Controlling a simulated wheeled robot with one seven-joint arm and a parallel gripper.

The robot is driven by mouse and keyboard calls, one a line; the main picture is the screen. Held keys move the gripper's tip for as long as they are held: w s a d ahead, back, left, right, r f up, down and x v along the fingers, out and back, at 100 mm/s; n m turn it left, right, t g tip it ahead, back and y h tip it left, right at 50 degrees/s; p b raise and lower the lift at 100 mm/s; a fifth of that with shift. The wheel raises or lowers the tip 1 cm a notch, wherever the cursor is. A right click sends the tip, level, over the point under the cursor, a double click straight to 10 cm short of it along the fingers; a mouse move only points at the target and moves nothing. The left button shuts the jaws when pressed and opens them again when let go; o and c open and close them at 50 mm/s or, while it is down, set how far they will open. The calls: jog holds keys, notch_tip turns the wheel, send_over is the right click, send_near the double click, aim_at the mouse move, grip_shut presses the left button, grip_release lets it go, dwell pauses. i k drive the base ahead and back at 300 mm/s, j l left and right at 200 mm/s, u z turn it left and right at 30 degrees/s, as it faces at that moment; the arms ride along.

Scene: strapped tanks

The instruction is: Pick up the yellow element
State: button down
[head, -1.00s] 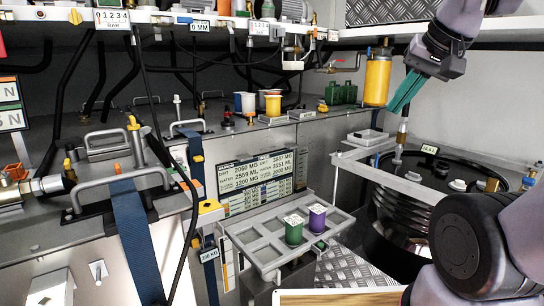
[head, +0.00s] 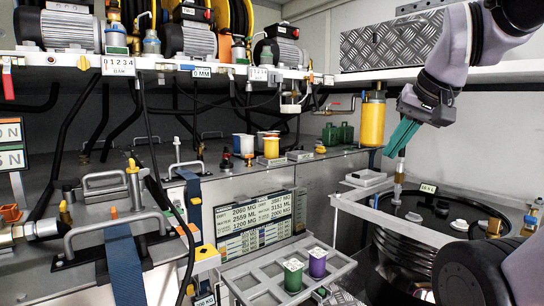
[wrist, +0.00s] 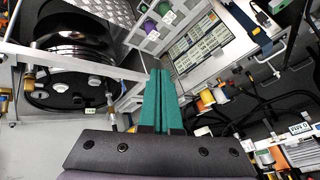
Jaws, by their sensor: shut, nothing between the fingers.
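A short yellow cup-like piece (head: 271,146) stands on the back bench, beside a blue and white one (head: 243,144). A taller yellow cylinder (head: 373,122) is at the right, under the shelf edge. I cannot tell which of the two is the yellow element. My gripper (head: 388,154) has teal fingers, shut and empty, pointing down-left just right of the tall cylinder in the picture. In the wrist view the fingers (wrist: 160,72) are together with nothing between them. A yellow-orange object (wrist: 207,97) shows right of them; which one is unclear.
A grey compartment tray (head: 262,283) holds a green element (head: 293,275) and a purple element (head: 317,262). A display panel (head: 255,222) stands behind it. A black-topped tank (head: 440,215) in a metal frame is below my gripper. Hoses and a blue strap (head: 126,265) fill the left.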

aim_at(271, 144)
jog(key=i+l, duration=0.15)
jog(key=i, duration=0.2)
jog(key=i+l, duration=0.15)
jog(key=i, duration=0.2)
jog(key=i+l, duration=0.15)
jog(key=i, duration=0.2)
jog(key=j+u, duration=0.05)
